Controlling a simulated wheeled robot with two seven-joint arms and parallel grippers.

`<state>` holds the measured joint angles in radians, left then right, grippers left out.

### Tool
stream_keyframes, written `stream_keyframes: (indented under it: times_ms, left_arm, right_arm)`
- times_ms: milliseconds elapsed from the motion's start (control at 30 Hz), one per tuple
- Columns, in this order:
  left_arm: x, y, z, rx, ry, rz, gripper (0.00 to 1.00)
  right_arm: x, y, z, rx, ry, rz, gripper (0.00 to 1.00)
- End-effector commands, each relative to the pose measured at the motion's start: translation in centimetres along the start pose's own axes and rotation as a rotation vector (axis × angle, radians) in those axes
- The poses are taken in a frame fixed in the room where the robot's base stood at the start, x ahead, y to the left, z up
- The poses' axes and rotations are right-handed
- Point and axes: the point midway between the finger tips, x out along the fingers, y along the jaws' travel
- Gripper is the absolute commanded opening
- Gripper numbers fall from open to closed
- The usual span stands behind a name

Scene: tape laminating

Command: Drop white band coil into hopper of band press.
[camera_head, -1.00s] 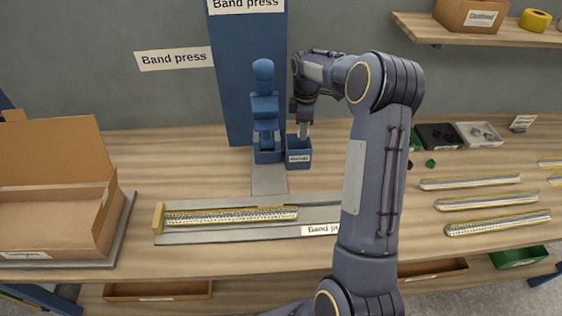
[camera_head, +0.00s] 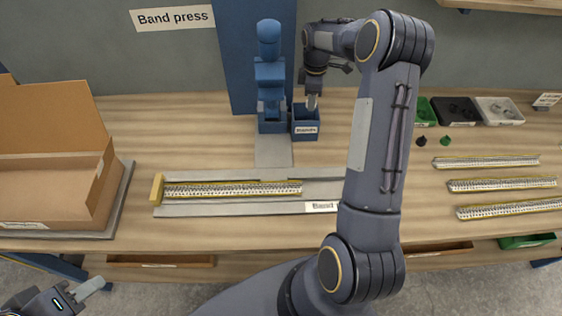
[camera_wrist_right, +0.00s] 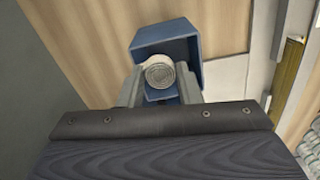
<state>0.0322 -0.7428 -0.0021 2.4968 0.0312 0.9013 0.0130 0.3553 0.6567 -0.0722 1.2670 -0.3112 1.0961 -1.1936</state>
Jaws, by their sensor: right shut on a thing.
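My right gripper (camera_head: 312,103) is at the small blue hopper (camera_head: 306,123) with a white label, beside the blue band press (camera_head: 270,75). In the right wrist view the gripper (camera_wrist_right: 160,90) is shut on the white band coil (camera_wrist_right: 160,74), a small pale roll with spiral end. The coil shows over the mouth of the blue hopper (camera_wrist_right: 188,48); its exact height there is unclear. In the head view the coil is hidden or too small to tell. My left gripper (camera_head: 82,292) is at the bottom left, away from the table's things; its jaw gap is unclear.
An open cardboard box (camera_head: 45,190) stands at the left. A grey track (camera_head: 230,207) with a studded strip lies in front of the press. More strips (camera_head: 500,185) and small bins (camera_head: 498,110) lie at the right. A blue column (camera_head: 250,50) rises behind the press.

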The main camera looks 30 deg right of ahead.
Motion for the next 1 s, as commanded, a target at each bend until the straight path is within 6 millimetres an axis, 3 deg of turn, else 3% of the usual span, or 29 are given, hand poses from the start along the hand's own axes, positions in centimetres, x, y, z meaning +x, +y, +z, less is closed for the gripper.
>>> stream_keyframes:
  times_ms: [233, 267, 467, 767, 1000]
  left_arm:
    - [0.0, 0.0, 0.0, 0.000, 0.001, 0.000, 0.36]
    - [0.0, 0.0, 0.0, 0.000, 0.000, 0.000, 0.36]
    - [0.0, 0.0, 0.0, 0.000, 0.001, 0.000, 0.36]
    - [0.1, -0.1, 0.1, 0.000, 0.000, 0.000, 0.36]
    - [0.9, -0.4, 0.5, 0.000, 0.000, 0.000, 0.36]
  right_arm:
    - [0.1, 0.0, 0.0, 0.000, 0.000, 0.000, 0.10]
    - [0.1, 0.0, 0.0, 0.000, 0.000, 0.000, 0.32]
    - [0.1, 0.0, 0.0, 0.000, 0.000, 0.000, 0.56]
    - [-0.2, 0.0, 0.0, 0.000, 0.000, 0.001, 0.56]
    - [-3.6, 0.1, -0.1, 0.000, 0.002, 0.006, 0.56]
